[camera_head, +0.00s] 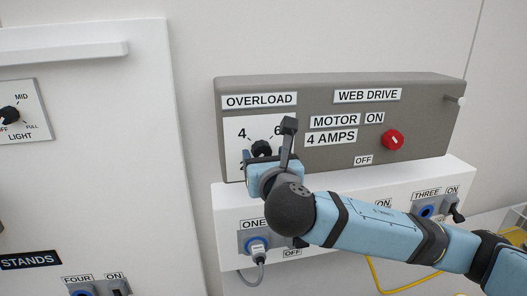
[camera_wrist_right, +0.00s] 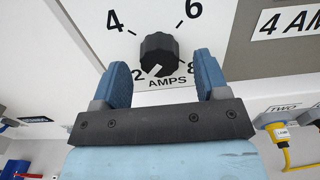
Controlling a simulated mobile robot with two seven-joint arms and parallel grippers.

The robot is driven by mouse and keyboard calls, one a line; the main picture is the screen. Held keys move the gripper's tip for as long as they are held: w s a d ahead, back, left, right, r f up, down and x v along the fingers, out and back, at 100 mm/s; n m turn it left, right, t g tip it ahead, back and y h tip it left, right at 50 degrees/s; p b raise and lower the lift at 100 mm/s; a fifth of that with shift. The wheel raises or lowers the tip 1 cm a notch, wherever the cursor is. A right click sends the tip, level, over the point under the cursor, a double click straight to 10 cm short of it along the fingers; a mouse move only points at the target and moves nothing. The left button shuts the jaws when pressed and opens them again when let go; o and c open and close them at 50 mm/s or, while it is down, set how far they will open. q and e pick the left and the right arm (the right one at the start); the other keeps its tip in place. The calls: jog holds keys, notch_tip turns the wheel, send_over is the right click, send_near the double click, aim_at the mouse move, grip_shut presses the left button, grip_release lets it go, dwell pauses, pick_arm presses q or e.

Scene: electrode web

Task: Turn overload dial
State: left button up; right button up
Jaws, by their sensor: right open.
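The overload dial (camera_head: 261,148) is a black knob on a white plate, under the OVERLOAD label (camera_head: 259,100) on a grey box. In the right wrist view the dial (camera_wrist_right: 158,54) has numbers 2, 4, 6 and 8 around it, with AMPS below. Its white mark points down and left, near the 2. My right gripper (camera_head: 272,143) is in front of the plate at the dial. In the right wrist view its two blue fingers (camera_wrist_right: 160,78) are open, one on each side of the dial's lower part, with gaps showing. My left gripper is not in view.
A red motor knob (camera_head: 393,140) sits right on the grey box (camera_head: 437,118). Below is a white socket panel (camera_head: 225,216) with plugs, cables and switches. A white cabinet (camera_head: 150,150) with a LIGHT dial (camera_head: 9,114) stands at left. A yellow cable (camera_head: 376,277) hangs below.

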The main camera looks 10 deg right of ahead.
jog(key=shift+w, duration=0.85)
jog(key=shift+c, duration=0.5)
jog(key=c, duration=0.8)
jog(key=shift+c, duration=0.2)
